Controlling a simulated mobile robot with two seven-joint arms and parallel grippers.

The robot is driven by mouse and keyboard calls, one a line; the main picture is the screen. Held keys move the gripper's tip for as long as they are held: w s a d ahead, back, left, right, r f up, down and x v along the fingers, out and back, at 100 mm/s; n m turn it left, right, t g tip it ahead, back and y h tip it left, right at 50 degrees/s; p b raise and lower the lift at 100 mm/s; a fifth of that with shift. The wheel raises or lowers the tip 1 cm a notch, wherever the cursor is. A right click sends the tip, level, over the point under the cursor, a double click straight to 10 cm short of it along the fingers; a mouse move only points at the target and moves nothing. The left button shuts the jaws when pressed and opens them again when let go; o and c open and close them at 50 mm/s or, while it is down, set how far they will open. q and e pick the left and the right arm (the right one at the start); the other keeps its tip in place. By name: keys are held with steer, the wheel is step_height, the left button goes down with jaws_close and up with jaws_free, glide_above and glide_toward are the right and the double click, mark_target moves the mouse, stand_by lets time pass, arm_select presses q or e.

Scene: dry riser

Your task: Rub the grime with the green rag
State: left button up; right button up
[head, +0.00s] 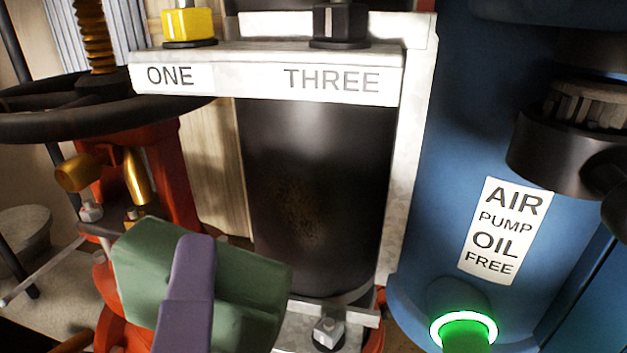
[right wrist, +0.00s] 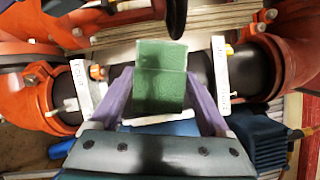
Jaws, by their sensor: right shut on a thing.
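The green rag (head: 250,290) is a thick folded pad at the lower middle of the head view. My right gripper (head: 190,285) has purple fingers and is shut on it; one finger crosses the rag's near face. In the right wrist view the rag (right wrist: 160,75) sits between both purple fingers. The grime (head: 302,205) is a faint brownish speckled patch on the black pipe (head: 350,150), above and right of the rag. The rag overlaps the pipe's lower left in the picture; I cannot tell whether they touch. My left gripper is not in view.
A white bracket (head: 412,150) with a ONE and THREE label plate (head: 265,78) frames the pipe's top and right. A black handwheel (head: 90,115) and red valve body (head: 165,170) stand left. A blue air pump (head: 460,130) with a green-lit ring (head: 463,318) stands right.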

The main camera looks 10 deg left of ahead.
steer(key=shift+h, duration=0.4)
steer(key=shift+w+d+f, duration=0.1)
steer(key=shift+w+d, duration=0.1)
steer(key=shift+w, duration=1.3)
steer(key=shift+w+d, duration=0.15)
steer(key=shift+w, duration=1.35)
steer(key=shift+w, duration=0.3)
steer(key=shift+w, duration=0.65)
steer(key=shift+d, duration=0.1)
steer(key=shift+s+d+p, duration=0.1)
steer(key=shift+d+p, duration=0.3)
steer(key=shift+d, duration=0.15)
steer(key=shift+d+p, duration=0.35)
steer(key=shift+d, duration=1.1)
steer(key=shift+a, duration=0.15)
